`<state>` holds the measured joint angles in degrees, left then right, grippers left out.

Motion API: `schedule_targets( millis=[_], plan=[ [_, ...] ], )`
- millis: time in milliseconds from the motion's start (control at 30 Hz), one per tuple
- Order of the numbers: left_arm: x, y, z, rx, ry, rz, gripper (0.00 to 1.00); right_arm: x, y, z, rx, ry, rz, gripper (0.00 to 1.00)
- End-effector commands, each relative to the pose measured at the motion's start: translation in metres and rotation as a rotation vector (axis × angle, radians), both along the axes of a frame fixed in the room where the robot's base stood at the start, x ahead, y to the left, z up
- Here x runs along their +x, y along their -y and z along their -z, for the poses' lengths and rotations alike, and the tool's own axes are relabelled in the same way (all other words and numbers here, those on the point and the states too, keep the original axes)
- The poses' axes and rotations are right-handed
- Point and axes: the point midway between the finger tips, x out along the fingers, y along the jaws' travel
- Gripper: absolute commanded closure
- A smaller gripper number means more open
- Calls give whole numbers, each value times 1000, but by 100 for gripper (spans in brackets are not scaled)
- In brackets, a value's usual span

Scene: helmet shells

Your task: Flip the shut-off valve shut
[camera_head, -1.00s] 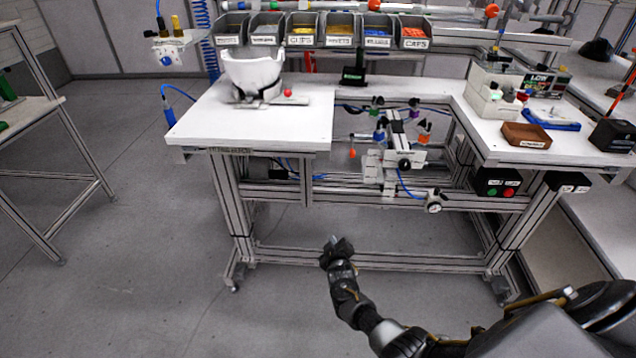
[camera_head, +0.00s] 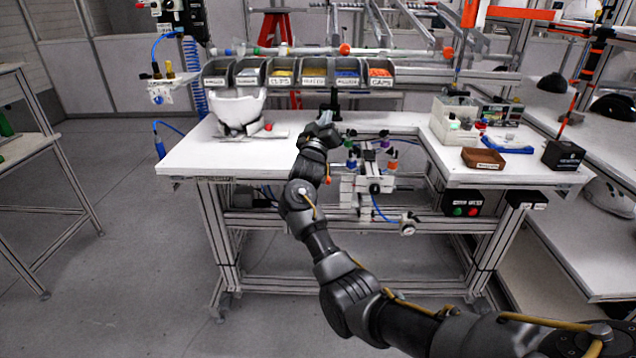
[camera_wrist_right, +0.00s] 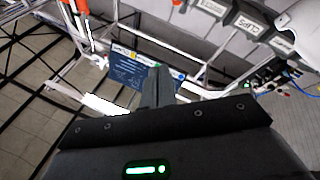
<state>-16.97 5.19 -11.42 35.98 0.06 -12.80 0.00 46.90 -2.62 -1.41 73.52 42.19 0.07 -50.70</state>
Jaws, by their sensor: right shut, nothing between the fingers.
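My right gripper (camera_head: 325,120) is shut and empty. In the head view it overlaps the table, in front of the bins. It also shows in the wrist view (camera_wrist_right: 158,84), its fingers together before a dark blue card (camera_wrist_right: 128,68). Under the table is a pneumatic unit (camera_head: 362,190) with coloured fittings and a round gauge (camera_head: 408,229). A small orange-red part (camera_head: 327,180) shows beside my forearm, partly hidden. Left of the bins hangs a white block (camera_head: 160,92) with yellow fittings. I cannot tell for sure which part is the shut-off valve. My left gripper is out of view.
A white helmet shell (camera_head: 240,108) stands at the table's left. Bins (camera_head: 298,74) line its back. A brown tray (camera_head: 484,158) and a black box (camera_head: 562,155) stand at the right. The white table top (camera_head: 200,155) is clear at front left.

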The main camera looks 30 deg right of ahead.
Motion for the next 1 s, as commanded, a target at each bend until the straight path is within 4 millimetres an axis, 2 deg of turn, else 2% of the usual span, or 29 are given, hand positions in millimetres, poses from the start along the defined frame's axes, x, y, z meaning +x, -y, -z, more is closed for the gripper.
schedule_targets(
  millis=[33,67,100,200,300,333,400,500,1000],
  plan=[
    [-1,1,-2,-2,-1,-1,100,-10,5,-58,3,85,38,100],
    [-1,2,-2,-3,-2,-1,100,-18,10,-87,6,128,67,100],
    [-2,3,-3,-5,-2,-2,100,-31,15,-125,13,184,103,100],
    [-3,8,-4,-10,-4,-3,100,-66,26,-201,38,302,182,100],
    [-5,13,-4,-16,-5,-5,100,-98,34,-251,66,386,240,100],
    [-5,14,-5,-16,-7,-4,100,-106,36,-263,73,405,253,100],
    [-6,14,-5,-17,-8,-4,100,-120,39,-280,89,437,277,100],
    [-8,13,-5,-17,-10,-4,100,-131,42,-293,100,460,295,100],
    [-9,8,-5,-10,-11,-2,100,-134,43,-296,102,463,298,100]
  ],
)
